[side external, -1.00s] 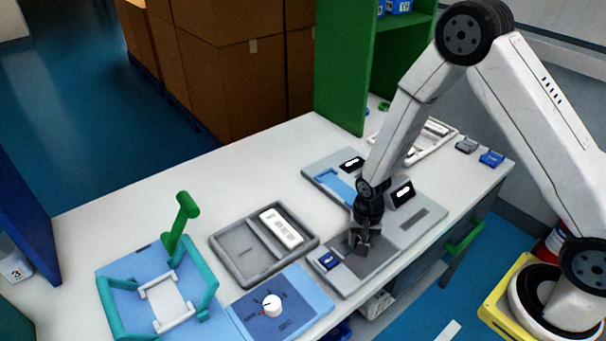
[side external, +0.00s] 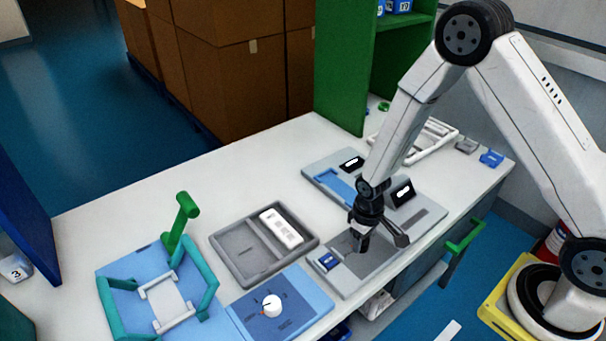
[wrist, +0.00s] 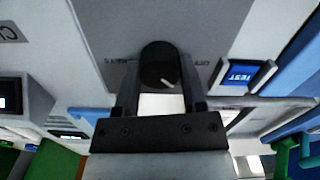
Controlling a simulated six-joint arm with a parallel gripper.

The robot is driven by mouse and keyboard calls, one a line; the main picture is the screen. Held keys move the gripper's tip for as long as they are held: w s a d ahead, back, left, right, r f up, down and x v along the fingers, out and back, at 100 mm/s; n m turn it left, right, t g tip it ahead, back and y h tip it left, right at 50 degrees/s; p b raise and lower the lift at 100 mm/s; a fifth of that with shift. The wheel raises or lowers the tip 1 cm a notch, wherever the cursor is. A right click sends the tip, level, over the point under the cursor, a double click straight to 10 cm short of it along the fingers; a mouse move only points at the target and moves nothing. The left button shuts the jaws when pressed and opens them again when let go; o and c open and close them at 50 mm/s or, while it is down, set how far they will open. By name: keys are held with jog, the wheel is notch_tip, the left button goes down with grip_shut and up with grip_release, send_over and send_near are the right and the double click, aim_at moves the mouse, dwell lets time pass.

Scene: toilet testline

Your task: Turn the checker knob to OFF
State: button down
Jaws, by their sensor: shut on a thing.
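The checker is a grey panel (side external: 348,284) at the front right of the bench, with a blue TEST button (wrist: 247,76), which also shows in the side view (side external: 328,261). Its black round knob (wrist: 159,62) sits between my two fingers in the wrist view. The knob's white mark points to the lower right there. Small labels flank the knob; the right one appears to read OFF. My gripper (wrist: 160,82) is shut on the knob. In the side view my gripper (side external: 362,247) points down at the panel and hides the knob.
A blue panel with a white knob (side external: 272,305) lies at the front. A grey tray (side external: 232,256) is behind it, left of the checker. A teal-framed blue fixture with a green lever (side external: 180,222) stands at left. A green shelf (side external: 340,80) rises behind.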

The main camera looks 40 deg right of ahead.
jog(key=n, duration=0.7)
dwell(0.4)
jog(key=shift+c, duration=0.8)
grip_release()
jog(key=shift+r, duration=0.2)
jog(key=shift+r, duration=3.75)
jog(key=shift+r, duration=0.1)
